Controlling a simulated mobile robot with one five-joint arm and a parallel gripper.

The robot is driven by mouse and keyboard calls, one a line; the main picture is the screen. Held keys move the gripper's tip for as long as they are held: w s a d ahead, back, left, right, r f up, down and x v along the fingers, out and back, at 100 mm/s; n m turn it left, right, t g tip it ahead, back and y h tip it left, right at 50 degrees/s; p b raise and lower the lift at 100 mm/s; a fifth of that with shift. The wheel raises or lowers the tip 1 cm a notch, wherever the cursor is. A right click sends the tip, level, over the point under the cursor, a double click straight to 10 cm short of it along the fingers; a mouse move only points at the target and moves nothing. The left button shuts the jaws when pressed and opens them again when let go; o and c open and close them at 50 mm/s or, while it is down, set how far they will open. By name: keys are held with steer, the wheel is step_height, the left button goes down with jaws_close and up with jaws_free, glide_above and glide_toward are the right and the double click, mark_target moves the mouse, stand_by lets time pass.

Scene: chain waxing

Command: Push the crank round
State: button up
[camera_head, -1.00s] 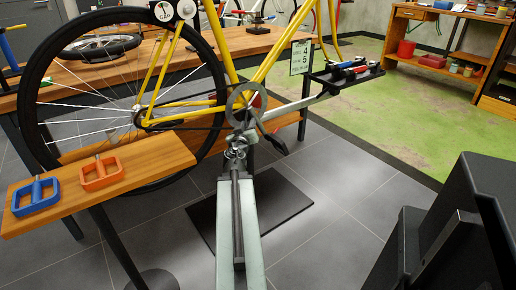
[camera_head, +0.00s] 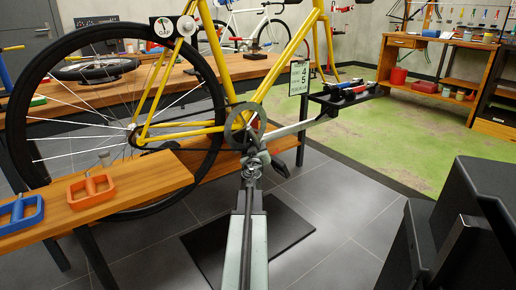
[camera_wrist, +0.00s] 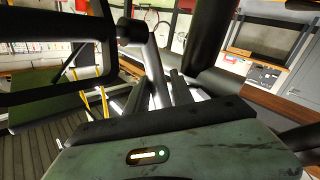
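The yellow bike's round grey chainring (camera_head: 245,122) shows in the middle of the head view. Its crank slants down to the right, ending in a dark pedal (camera_head: 279,168). My gripper (camera_head: 252,164) is at the far end of my pale arm, just below the chainring and left of the pedal. It overlaps the lower crank, so contact is unclear. In the wrist view, dark fingers (camera_wrist: 165,95) show beyond the housing, with a silver bar (camera_wrist: 152,68), perhaps the crank, running up beside them. Their gap is not clear.
A small black tool tray (camera_head: 345,103) is right of the crank. A black mat (camera_head: 285,222) lies on the floor.

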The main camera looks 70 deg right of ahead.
jaws_close()
stand_by(1.4)
